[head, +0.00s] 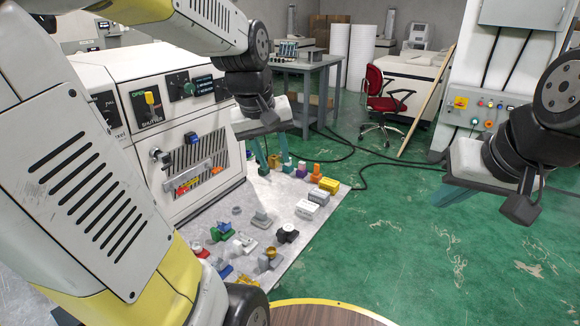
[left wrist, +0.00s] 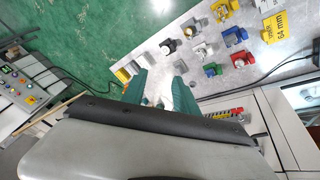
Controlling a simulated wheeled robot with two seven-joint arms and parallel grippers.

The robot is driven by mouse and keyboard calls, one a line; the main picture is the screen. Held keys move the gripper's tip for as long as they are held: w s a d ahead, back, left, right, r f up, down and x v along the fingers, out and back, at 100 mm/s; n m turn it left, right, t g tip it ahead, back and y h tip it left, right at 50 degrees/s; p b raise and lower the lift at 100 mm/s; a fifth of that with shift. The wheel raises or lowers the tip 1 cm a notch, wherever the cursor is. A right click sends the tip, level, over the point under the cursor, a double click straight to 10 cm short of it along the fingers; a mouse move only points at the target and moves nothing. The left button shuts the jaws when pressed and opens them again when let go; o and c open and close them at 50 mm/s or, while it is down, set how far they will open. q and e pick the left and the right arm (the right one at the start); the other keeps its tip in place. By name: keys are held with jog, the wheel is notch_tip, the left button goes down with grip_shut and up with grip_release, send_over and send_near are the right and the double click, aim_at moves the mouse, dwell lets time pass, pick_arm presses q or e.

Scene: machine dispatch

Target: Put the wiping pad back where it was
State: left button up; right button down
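I cannot pick out the wiping pad with certainty among the small pieces in either view. My right gripper (head: 452,194) hangs over the green floor at the right. Only part of its teal fingers shows, so its opening is unclear.
The white machine (head: 100,75) with knobs and a slotted front panel (head: 192,165) stands left. Several coloured pieces lie on the sheet, including a yellow block (head: 329,185) and white boxes (head: 306,209). A red chair (head: 385,95) and workbench (head: 300,66) stand behind. Green floor is clear centre right.

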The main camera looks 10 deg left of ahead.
pick_arm(q)
jog(key=s+d+r+m+t+h, duration=0.1)
jog(key=s+m, duration=0.4)
jog(key=s, duration=0.5)
jog(key=d+r+t, duration=0.1)
jog(key=d, duration=0.1)
jog(key=shift+d, duration=0.4)
